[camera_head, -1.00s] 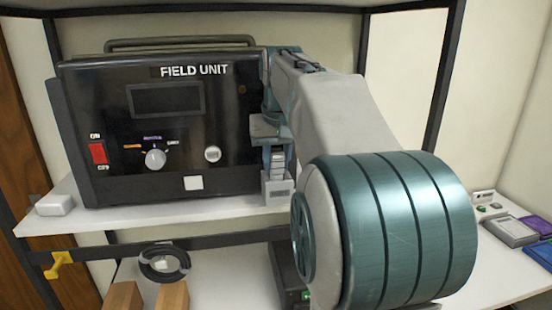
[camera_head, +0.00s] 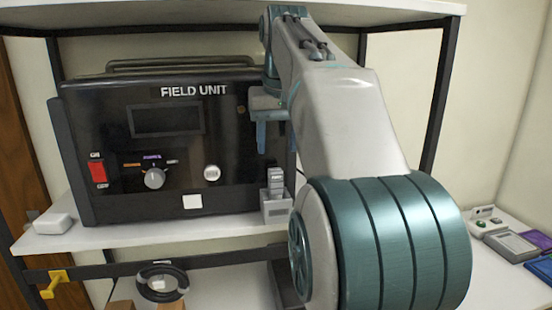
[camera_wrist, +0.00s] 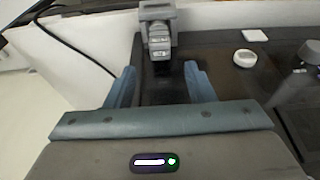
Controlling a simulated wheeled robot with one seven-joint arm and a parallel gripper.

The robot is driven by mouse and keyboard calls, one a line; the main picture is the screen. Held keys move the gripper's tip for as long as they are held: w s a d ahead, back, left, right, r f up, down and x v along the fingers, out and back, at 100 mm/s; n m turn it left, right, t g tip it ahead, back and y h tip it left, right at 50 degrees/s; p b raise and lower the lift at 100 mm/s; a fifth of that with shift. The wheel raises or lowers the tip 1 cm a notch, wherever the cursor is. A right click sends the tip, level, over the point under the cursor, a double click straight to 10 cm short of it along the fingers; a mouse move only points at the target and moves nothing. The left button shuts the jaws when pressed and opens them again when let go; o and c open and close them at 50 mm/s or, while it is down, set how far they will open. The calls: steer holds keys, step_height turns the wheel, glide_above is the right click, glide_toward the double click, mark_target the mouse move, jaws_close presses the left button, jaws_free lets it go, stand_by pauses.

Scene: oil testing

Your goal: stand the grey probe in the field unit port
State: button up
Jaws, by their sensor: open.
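The grey probe (camera_head: 276,182) stands upright in a small grey block-shaped port (camera_head: 277,211) at the lower right front of the black field unit (camera_head: 140,195). Its lower end is hidden inside the block. In the wrist view the probe (camera_wrist: 159,42) shows just beyond my fingertips, with the port (camera_wrist: 156,12) behind it. My gripper (camera_head: 275,140) is open and empty above the probe, apart from it. Its two blue fingers (camera_wrist: 160,82) are spread in the wrist view, with nothing between them.
The field unit stands on a white shelf (camera_head: 140,237) with dark frame posts. A white block (camera_head: 52,222) lies at the shelf's left end. A black ring (camera_head: 162,281) and a yellow hook (camera_head: 54,284) are below. Grey devices (camera_head: 512,244) sit at the right.

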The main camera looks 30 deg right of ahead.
steer(key=s+a+f+n, duration=0.1)
steer(key=s+a+f, duration=0.3)
steer(key=f, duration=0.5)
steer(key=s+a+f+n, duration=0.1)
steer(key=s+a+f, duration=0.3)
steer(key=s+f, duration=0.3)
steer(key=s+a+f+n, duration=0.1)
steer(key=s+a+f, duration=0.4)
steer(key=f, duration=0.6)
steer(key=shift+s+f+t+y, duration=0.15)
steer(key=shift+s+t+y, duration=0.15)
steer(key=shift+s+y, duration=0.1)
steer(key=shift+a, duration=0.1)
stand_by(0.8)
